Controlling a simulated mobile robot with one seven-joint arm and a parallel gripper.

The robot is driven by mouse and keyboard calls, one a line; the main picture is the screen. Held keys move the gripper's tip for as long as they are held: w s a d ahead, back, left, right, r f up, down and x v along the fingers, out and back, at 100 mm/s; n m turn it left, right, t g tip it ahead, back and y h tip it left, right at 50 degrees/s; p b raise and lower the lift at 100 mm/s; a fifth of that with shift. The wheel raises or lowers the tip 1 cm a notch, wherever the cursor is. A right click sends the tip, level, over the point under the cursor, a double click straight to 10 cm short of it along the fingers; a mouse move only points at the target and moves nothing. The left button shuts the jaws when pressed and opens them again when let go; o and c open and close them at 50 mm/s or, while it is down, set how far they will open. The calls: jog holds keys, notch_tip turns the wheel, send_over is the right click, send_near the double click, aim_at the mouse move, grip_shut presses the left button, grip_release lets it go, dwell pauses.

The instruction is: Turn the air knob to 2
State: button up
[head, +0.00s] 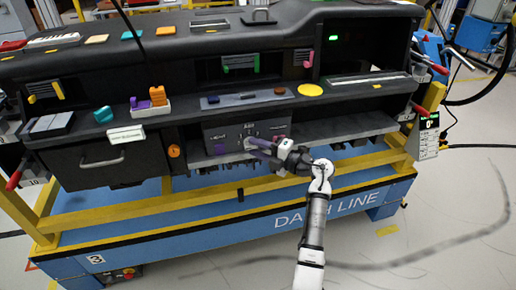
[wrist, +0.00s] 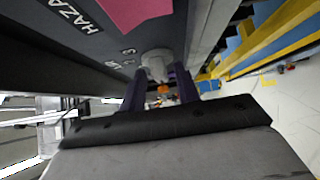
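The air knob (wrist: 155,64) is a pale grey dial on the dark control panel (head: 218,136). In the head view it shows as a small light round shape (head: 249,144) at the tip of my gripper. My gripper (head: 258,146) reaches it from the lower right. In the wrist view, the purple fingers of my gripper (wrist: 158,84) stand on either side of the knob and appear closed against it. Small white marks are printed beside the knob, but I cannot read its setting. The fingers hide part of its sides.
An orange knob (head: 174,151) sits left of the panel. A shelf edge (head: 345,131) runs right of it. Yellow frame bars (head: 110,222) cross below. The floor in front is clear.

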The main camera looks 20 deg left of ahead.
grip_shut()
jog(key=m+t+y+b, duration=0.1)
jog(key=m+t, duration=0.3)
jog(key=m, duration=0.1)
jog(key=f+m+t+y+b, duration=0.1)
jog(key=m+t, duration=0.2)
jog(key=m, duration=0.3)
jog(key=a+f+m+t+y+b, duration=0.1)
jog(key=m+t, duration=0.3)
jog(key=m, duration=0.2)
jog(key=shift+s+t+y, duration=0.3)
jog(key=shift+s+y, duration=0.05)
jog(key=shift+y, duration=0.05)
jog(key=m+t+h+b, duration=0.1)
jog(key=m+t+h, duration=0.1)
jog(key=m+t, duration=0.1)
jog(key=m+t+h+b, duration=0.2)
jog(key=m+t, duration=0.1)
jog(key=m, duration=0.1)
jog(key=shift+s+a, duration=0.15)
jog(key=shift+a, duration=0.05)
jog(key=shift+m+t+h+b, duration=0.4)
jog(key=shift+m+h, duration=0.4)
jog(key=shift+m, duration=0.2)
jog(key=shift+r+m+t+h, duration=0.15)
jog(key=shift+m+t+h, duration=0.15)
jog(key=shift+m+h, duration=0.15)
